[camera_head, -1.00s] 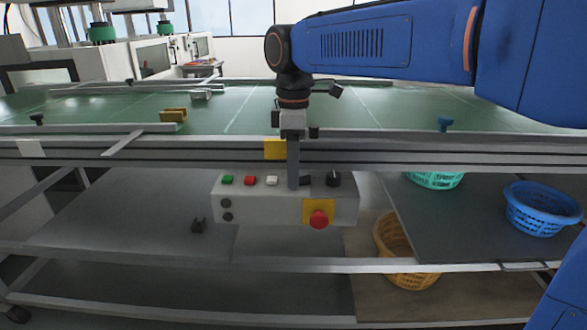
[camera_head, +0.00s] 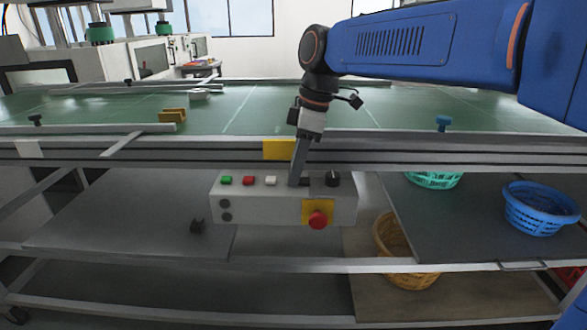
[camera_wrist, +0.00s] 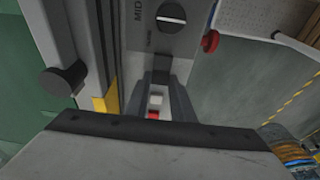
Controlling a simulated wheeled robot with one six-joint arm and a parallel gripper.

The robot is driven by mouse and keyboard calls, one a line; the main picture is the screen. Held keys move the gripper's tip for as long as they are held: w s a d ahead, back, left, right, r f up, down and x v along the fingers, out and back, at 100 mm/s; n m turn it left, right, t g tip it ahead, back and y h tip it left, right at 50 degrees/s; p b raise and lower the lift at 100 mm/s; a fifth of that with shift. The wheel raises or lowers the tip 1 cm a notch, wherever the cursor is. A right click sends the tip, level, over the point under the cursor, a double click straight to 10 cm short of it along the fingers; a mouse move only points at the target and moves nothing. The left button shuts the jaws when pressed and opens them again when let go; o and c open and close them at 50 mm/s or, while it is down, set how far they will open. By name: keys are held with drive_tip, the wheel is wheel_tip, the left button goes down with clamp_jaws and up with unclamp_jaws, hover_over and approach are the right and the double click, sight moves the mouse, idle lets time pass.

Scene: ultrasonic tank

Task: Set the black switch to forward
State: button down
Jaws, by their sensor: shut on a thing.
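The control box (camera_head: 260,205) hangs under the front rail of the green-topped table. The black switch (camera_head: 306,182) sits on its top face, right of the white button (camera_head: 271,180), mostly hidden by my gripper (camera_head: 297,182). My gripper is shut on it, tilted, with the wrist leaning right. In the wrist view a dark piece of the switch (camera_wrist: 162,66) shows between my fingertips (camera_wrist: 161,82); its setting cannot be read. A black round knob (camera_head: 332,179) stands to its right; in the wrist view this knob (camera_wrist: 172,17) has a white line and "MID" beside it.
Green (camera_head: 226,180) and red (camera_head: 249,180) buttons lie left of the white one. A red emergency stop (camera_head: 318,220) projects from the box front. The table rail (camera_head: 400,150) runs close behind my gripper. Baskets (camera_head: 540,210) stand on the shelves at right.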

drive_tip(key=shift+d+y, duration=0.1)
drive_tip(key=shift+y, duration=0.3)
drive_tip(key=c, duration=1.5)
unclamp_jaws()
drive_tip(key=shift+r, duration=0.1)
drive_tip(key=v, duration=1.7)
drive_tip(key=shift+s+r, duration=0.1)
drive_tip(key=s+d+f+m+t+h, duration=0.1)
drive_tip(key=s+d+f+m, duration=0.5)
drive_tip(key=f, duration=0.4)
drive_tip(key=s+d+f+m+t+h, duration=0.1)
drive_tip(key=s+d+f+m+t, duration=0.1)
drive_tip(key=s+d+f+m, duration=0.3)
drive_tip(key=s+d+f+m+t+h, duration=0.1)
drive_tip(key=s+d+f+m, duration=0.5)
drive_tip(key=f, duration=1.1)
drive_tip(key=shift+s+d+f+m+t, duration=0.15)
drive_tip(key=shift+s+d, duration=0.45)
drive_tip(key=shift+d, duration=0.35)
drive_tip(key=shift+s+d+r+m+t, duration=0.1)
drive_tip(key=shift+s+d, duration=0.45)
drive_tip(key=shift+d, duration=0.4)
drive_tip(key=shift+s+d+f+m+t, duration=0.15)
drive_tip(key=shift+s+d, duration=0.45)
drive_tip(key=shift+d, duration=0.3)
